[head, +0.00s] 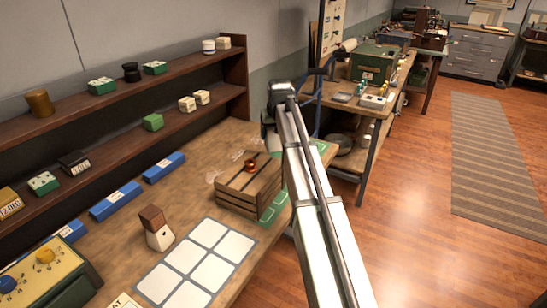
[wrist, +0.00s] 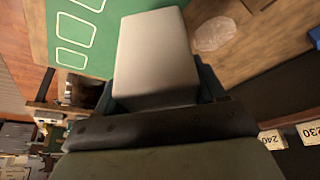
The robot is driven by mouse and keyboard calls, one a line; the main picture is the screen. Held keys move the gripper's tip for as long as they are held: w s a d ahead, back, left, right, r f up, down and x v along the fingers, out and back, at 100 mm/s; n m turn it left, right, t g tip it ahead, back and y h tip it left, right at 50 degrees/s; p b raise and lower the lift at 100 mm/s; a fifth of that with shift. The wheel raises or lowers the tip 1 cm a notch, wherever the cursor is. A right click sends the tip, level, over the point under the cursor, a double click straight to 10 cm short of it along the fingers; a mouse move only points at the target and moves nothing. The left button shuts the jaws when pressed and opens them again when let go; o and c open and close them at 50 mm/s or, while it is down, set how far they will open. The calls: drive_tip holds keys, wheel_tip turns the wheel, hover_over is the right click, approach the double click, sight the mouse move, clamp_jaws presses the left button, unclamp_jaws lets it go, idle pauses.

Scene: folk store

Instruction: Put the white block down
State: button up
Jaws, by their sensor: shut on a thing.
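The white block (wrist: 153,45) fills the upper middle of the wrist view. My gripper (wrist: 163,88) is shut on it, with dark fingers along its two sides. Behind the block, a green mat with white-outlined boxes (wrist: 112,18) lies on the wooden bench top. I cannot tell whether the block touches the mat. In the head view, my arm reaches to the far end of the bench (head: 130,225) and hides the block; the fingers do not show clearly there. Part of the green mat (head: 273,210) shows beside the crate.
A white-panelled mat (head: 208,232) and a brown-and-white block-like thing (head: 157,232) are nearer. Shelves (head: 110,105) line the wall. A clear patch (wrist: 213,32) lies beside the held block.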

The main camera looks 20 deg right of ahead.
sight(276, 135)
drive_tip(key=shift+f, duration=4.15)
drive_tip(key=shift+f, duration=0.15)
drive_tip(key=o, duration=1)
drive_tip(key=v, duration=1.2)
drive_tip(key=shift+o, duration=0.3)
